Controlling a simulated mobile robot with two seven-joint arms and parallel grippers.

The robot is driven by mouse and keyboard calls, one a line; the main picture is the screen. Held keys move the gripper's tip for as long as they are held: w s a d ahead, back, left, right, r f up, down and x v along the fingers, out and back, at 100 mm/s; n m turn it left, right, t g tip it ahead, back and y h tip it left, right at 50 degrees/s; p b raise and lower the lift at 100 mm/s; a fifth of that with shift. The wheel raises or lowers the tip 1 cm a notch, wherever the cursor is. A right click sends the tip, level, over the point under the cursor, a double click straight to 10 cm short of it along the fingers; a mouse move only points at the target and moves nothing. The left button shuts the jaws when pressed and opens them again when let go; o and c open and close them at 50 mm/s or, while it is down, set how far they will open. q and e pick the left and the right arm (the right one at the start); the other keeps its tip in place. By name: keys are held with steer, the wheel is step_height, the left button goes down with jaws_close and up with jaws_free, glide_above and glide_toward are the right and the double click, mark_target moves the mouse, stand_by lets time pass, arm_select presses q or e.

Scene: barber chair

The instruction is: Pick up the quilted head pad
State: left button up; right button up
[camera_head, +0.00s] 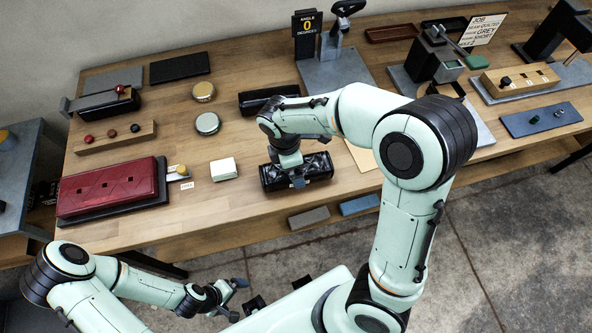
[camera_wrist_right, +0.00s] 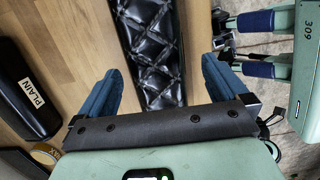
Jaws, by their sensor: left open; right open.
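The quilted head pad (camera_head: 318,168) is a black, shiny, diamond-stitched roll near the front edge of the wooden bench. It also shows in the right wrist view (camera_wrist_right: 152,45), running up between the blue fingers. My right gripper (camera_head: 296,179) is above the pad and hides part of its left half. In the right wrist view my right gripper (camera_wrist_right: 160,68) is open, with one finger on either side of the pad and nothing held. Contact cannot be told. My left gripper (camera_head: 236,299) is open and empty, low in front of the bench.
A second black roll (camera_head: 262,98) lies behind the pad; in the right wrist view a black roll (camera_wrist_right: 22,90) is labelled PLAIN. Bench front edge (camera_head: 240,236) is close.

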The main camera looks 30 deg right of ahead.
steer(key=f, duration=0.2)
steer(key=d+f, duration=0.1)
steer(key=f, duration=0.2)
steer(key=shift+w+f, duration=0.1)
steer(key=shift+w, duration=0.1)
steer(key=c, duration=1.1)
